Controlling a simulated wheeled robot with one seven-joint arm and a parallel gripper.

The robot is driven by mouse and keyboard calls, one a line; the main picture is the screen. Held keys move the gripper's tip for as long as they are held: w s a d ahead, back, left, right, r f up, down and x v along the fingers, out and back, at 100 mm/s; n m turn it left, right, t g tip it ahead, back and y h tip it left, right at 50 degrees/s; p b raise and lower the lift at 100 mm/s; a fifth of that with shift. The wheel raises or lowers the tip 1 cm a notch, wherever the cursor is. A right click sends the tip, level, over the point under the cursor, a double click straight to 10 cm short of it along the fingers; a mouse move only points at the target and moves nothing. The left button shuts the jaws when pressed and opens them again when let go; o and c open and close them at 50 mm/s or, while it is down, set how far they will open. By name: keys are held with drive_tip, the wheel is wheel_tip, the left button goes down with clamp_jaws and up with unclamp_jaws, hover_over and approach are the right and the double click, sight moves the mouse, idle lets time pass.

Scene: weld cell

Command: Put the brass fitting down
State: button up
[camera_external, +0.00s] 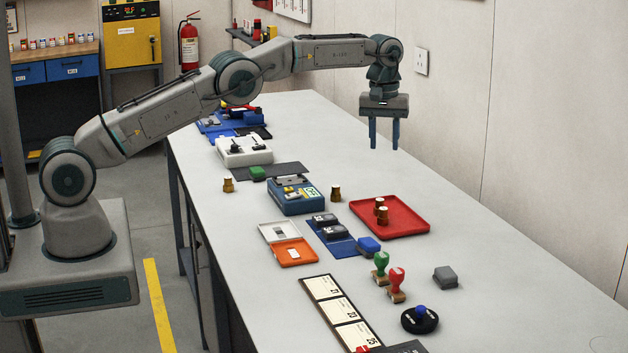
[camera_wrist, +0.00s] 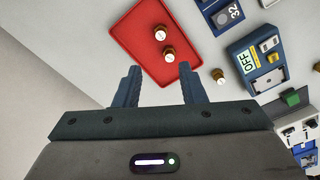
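My gripper (camera_external: 384,147) is high above the far side of the bench, fingers pointing down. Its fingers are apart with nothing between them, as the wrist view also shows (camera_wrist: 159,68). Two brass fittings, a rear one (camera_external: 379,203) and a front one (camera_external: 383,216), stand upright in the red tray (camera_external: 411,217). A third brass fitting (camera_external: 335,193) stands on the bench just left of the tray, and a fourth (camera_external: 228,185) is farther left. The wrist view shows the tray (camera_wrist: 138,36), its two fittings (camera_wrist: 160,34) (camera_wrist: 169,53) and one outside it (camera_wrist: 219,76).
A blue box (camera_external: 296,197) with an OFF label, a blue mat with dark blocks (camera_external: 333,232), and an orange-and-white case (camera_external: 293,252) lie left of the tray. Stamps (camera_external: 396,285) and a grey block (camera_external: 445,277) stand in front. The bench behind the tray is clear, beside the wall.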

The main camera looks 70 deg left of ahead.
drive_tip(key=s+d+r+m+t, duration=0.1)
drive_tip(key=s+d+r+m, duration=0.15)
drive_tip(key=s+r, duration=0.7)
drive_tip(key=s+d+r+m+t, duration=0.1)
drive_tip(key=s+d+r+m, duration=0.15)
drive_tip(key=s+r, duration=0.75)
drive_tip(key=s+d+f+m+t, duration=0.1)
drive_tip(key=s+f+m, duration=0.2)
drive_tip(key=s, duration=1.1)
drive_tip(key=s+d+f+m, duration=0.1)
drive_tip(key=s+f+m, duration=0.2)
drive_tip(key=s, duration=1.2)
wheel_tip(320, 180, down, 2)
drive_tip(key=shift+d+f+t, duration=0.25)
drive_tip(key=shift+d+t, duration=0.1)
drive_tip(key=shift+t, duration=0.05)
drive_tip(key=o, duration=0.4)
drive_tip(key=shift+c, duration=0.2)
